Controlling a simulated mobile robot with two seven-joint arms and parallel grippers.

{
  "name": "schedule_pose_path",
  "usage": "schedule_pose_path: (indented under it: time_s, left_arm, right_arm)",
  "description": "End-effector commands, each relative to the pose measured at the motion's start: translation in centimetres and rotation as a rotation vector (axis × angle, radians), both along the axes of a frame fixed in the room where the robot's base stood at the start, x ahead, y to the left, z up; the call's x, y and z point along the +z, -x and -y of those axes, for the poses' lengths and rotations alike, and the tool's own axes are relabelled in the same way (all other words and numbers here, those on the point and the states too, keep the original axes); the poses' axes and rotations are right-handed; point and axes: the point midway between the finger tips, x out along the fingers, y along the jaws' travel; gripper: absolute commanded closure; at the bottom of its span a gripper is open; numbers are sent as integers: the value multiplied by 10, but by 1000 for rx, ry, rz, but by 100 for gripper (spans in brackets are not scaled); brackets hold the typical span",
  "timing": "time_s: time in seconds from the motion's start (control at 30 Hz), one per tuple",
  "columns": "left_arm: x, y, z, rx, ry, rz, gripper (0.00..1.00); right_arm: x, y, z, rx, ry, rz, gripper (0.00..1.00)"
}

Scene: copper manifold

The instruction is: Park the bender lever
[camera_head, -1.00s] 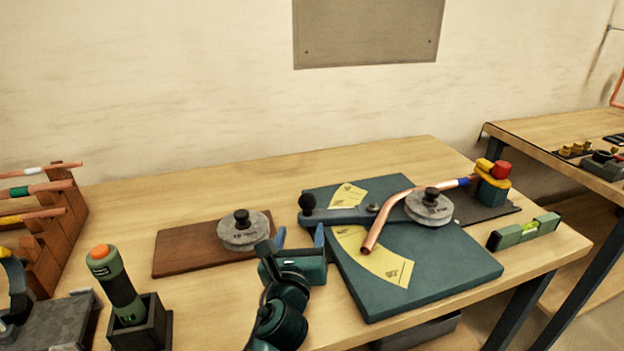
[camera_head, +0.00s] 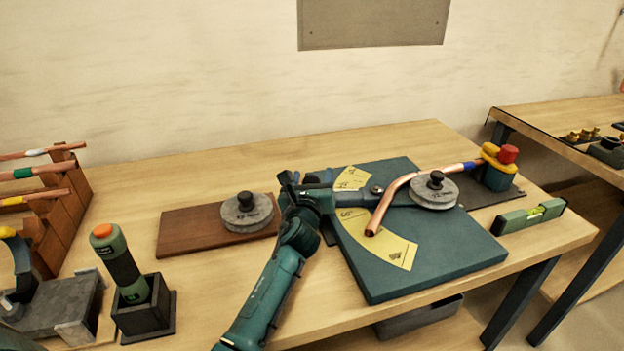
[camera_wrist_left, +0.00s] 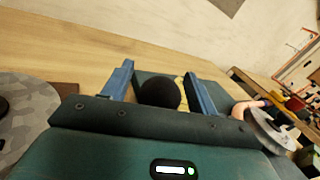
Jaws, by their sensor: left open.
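The bender lever (camera_head: 399,194) is a blue-grey bar on the green bender plate (camera_head: 440,262). It points left from its pivot, and its knob end is hidden behind my left gripper in the head view. In the left wrist view the black ball knob (camera_wrist_left: 159,94) sits between the two blue fingers of my left gripper (camera_wrist_left: 160,88), which is open around it. A bent copper pipe (camera_head: 384,211) lies across the bender beside a grey round former (camera_head: 434,192). Yellow angle scales (camera_head: 385,240) mark the plate. My right gripper does not show.
A second grey former (camera_head: 247,213) sits on a brown board (camera_head: 187,232) left of the bender. A green tool with an orange top (camera_head: 120,262) stands in a dark holder at front left. A spirit level (camera_head: 530,217) lies near the right edge.

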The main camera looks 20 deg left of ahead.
Motion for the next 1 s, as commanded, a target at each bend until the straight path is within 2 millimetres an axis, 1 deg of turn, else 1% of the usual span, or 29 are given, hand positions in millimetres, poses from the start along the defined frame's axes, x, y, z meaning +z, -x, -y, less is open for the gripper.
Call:
schedule_pose_path:
  time_s: [0.27,0.9,1.0]
  left_arm:
    - [0,-1,0,0,0,-1,41]
    - [0,-1,0,0,-1,-1,94]
    - [0,-1,0,1,-1,-1,100]
  right_arm:
    - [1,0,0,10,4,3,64]
    - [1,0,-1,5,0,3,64]
    - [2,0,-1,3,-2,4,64]
